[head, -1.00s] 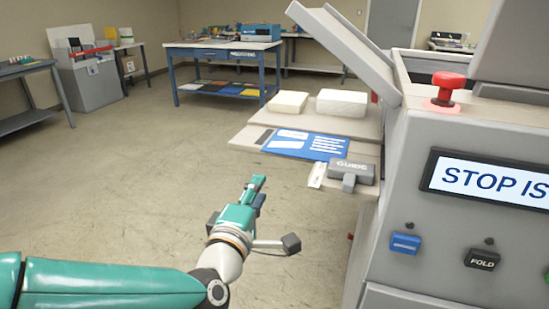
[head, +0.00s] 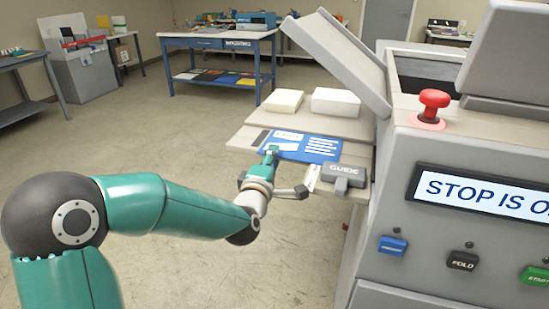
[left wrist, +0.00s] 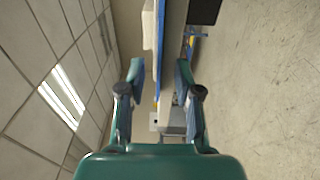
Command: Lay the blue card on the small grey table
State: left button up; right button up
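The blue card (head: 302,146) with white printing lies flat on the laminator's pale feed tray (head: 245,137), partly over its front edge and beside the grey guide (head: 343,174). My left gripper (head: 270,158) is at the card's front left edge; the head view does not show whether it touches. In the left wrist view my left gripper (left wrist: 160,75) has its fingers apart, with nothing clearly held between them. A thin blue edge (left wrist: 188,20), probably the card, shows beyond the fingers. A grey table (head: 18,61) stands at the far left. My right gripper is not in view.
The laminator (head: 445,240) fills the right side, with a red stop button (head: 433,105) and a raised lid (head: 335,50). Two white blocks (head: 335,102) sit behind the card. A blue workbench (head: 218,42) stands at the back. The floor at left is open.

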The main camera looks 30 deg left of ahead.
aim_at(259, 151)
pick_arm(q)
jog(key=shift+w, duration=0.1)
grip_shut()
jog(key=shift+a+f, duration=0.1)
jog(key=shift+a, duration=0.05)
jog(key=shift+s+a+b, duration=0.3)
jog(key=shift+a+b, duration=0.45)
jog(key=shift+a, duration=0.3)
jog(key=shift+s+a+b, duration=0.25)
jog(key=shift+a+b, duration=0.45)
jog(key=shift+a, duration=0.3)
jog(key=c, duration=0.5)
grip_release()
jog(key=shift+c, duration=0.2)
